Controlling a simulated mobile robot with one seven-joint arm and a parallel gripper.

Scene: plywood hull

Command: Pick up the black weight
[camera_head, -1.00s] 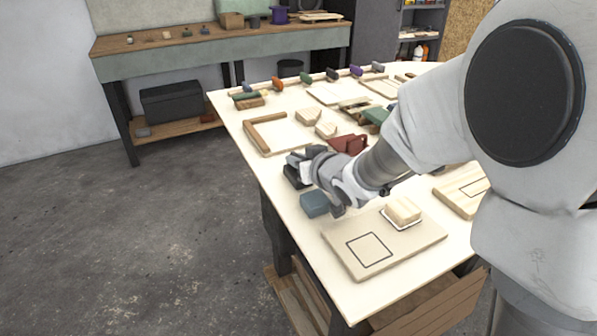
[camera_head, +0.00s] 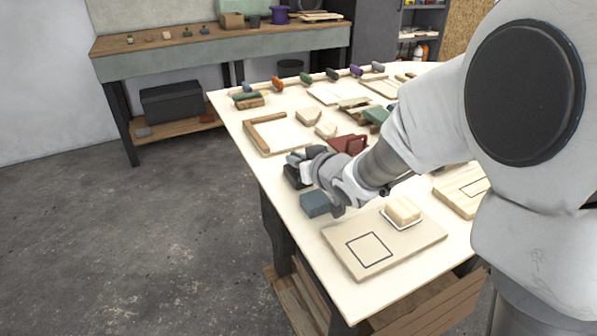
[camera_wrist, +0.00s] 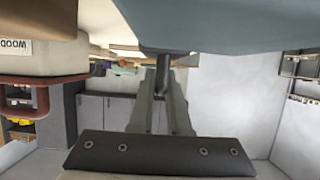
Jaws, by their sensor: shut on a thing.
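The black weight (camera_head: 294,179) is near the left edge of the pale worktable, mostly hidden behind my gripper (camera_head: 300,163) in the head view. In the wrist view, a dark stem below a wider dark part, likely the weight (camera_wrist: 164,52), stands between the tips of my gripper (camera_wrist: 163,78). The two fingers are shut on that stem. I cannot tell whether the weight touches the table.
A blue-grey block (camera_head: 315,203) lies just in front of my gripper and looms large in the wrist view (camera_wrist: 235,22). A board with an outlined square (camera_head: 340,240) and a wooden block (camera_head: 403,210) is nearer. A wooden frame (camera_head: 262,138) lies behind.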

